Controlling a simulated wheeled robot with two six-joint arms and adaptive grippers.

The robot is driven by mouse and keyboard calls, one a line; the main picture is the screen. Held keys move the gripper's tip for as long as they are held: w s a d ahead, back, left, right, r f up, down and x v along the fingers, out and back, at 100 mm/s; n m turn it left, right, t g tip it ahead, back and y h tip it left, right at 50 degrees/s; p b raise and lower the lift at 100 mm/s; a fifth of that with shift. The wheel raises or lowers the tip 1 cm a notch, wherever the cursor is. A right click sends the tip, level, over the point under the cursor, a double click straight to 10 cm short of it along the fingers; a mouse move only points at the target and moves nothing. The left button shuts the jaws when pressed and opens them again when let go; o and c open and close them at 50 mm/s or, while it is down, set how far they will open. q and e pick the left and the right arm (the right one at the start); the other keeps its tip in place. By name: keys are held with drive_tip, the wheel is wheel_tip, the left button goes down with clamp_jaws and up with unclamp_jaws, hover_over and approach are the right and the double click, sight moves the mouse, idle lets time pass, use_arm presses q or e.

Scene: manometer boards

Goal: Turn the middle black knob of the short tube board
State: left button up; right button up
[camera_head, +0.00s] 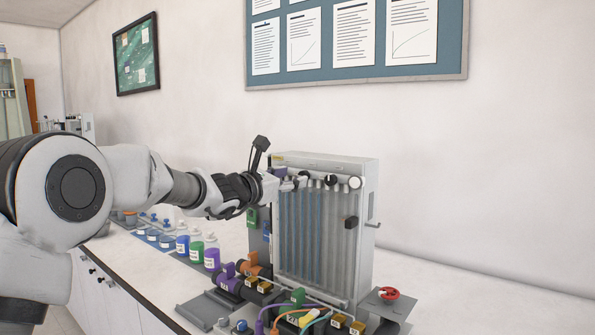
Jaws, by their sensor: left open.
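The tube board (365,240) is a grey upright case with several vertical tubes, some bluish, standing on the bench. Dark knobs sit in a row along its top; one dark knob (331,179) shows clear of my gripper, and a white round knob (355,183) is at the right end. A black block-like knob (351,222) sits lower on the right of the front. My left gripper (294,182) is open at the upper left of the board, its fingers close to the top row. It partly hides the left knobs, and I cannot tell whether it touches one. My right gripper is not in view.
Coloured bottles (196,251) line the bench left of the board. Several valves, fittings and coloured hoses (300,316) crowd its foot. A red handwheel (388,293) is at the lower right. The wall stands behind; bench at right is mostly clear.

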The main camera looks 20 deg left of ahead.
use_arm(q)
drive_tip(key=p+x, duration=0.1)
drive_tip(key=x, duration=0.2)
drive_tip(key=shift+w+d+f, duration=0.1)
drive_tip(key=shift+w+d, duration=0.05)
drive_tip(key=shift+w, duration=0.15)
clamp_jaws()
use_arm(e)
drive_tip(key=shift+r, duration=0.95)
use_arm(q)
drive_tip(key=shift+f, duration=0.1)
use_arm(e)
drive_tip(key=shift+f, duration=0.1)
